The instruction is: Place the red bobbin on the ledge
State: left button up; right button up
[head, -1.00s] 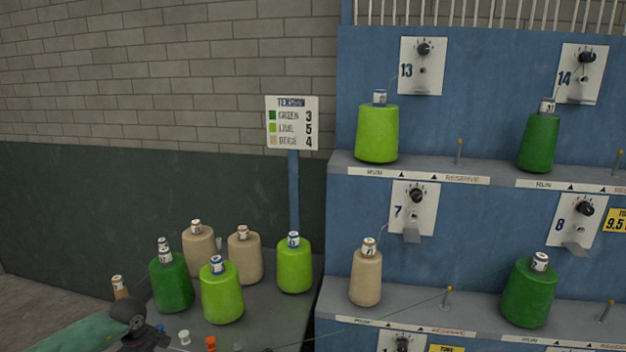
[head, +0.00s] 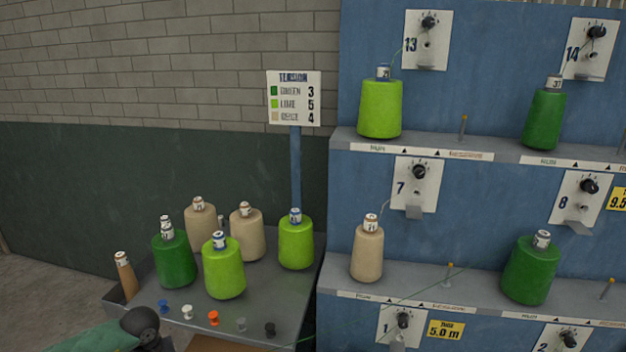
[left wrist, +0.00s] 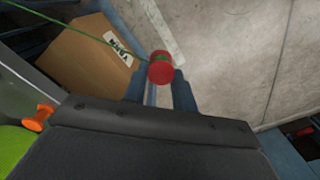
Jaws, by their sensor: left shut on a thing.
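In the left wrist view, the red bobbin (left wrist: 161,68) is a small red spool with a little green at its side. It sits between the blue-grey fingertips of my left gripper (left wrist: 160,86), which is shut on it, above the floor. The head view does not show the bobbin or this gripper; only part of my arm shows at its bottom left. The blue rack has an upper grey ledge (head: 480,157) and a lower grey ledge (head: 470,278). Which one the task means is not clear. My right gripper is in neither view.
A grey table (head: 265,300) holds several lime, green and beige cones and a row of small spools, including an orange spool (head: 213,317). Cones and thin yellow-tipped pegs stand on the ledges. A cardboard box (left wrist: 85,62) and a green thread (left wrist: 55,32) show beside my left gripper.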

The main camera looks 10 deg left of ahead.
pick_arm(q)
jog(key=s+d+r+m, duration=0.2)
jog(key=d+m, duration=0.4)
jog(key=d, duration=1.2)
jog(key=w+d+r+m, duration=0.2)
jog(key=w+d+r, duration=0.6)
jog(key=r, duration=0.3)
jog(key=shift+d, duration=0.25)
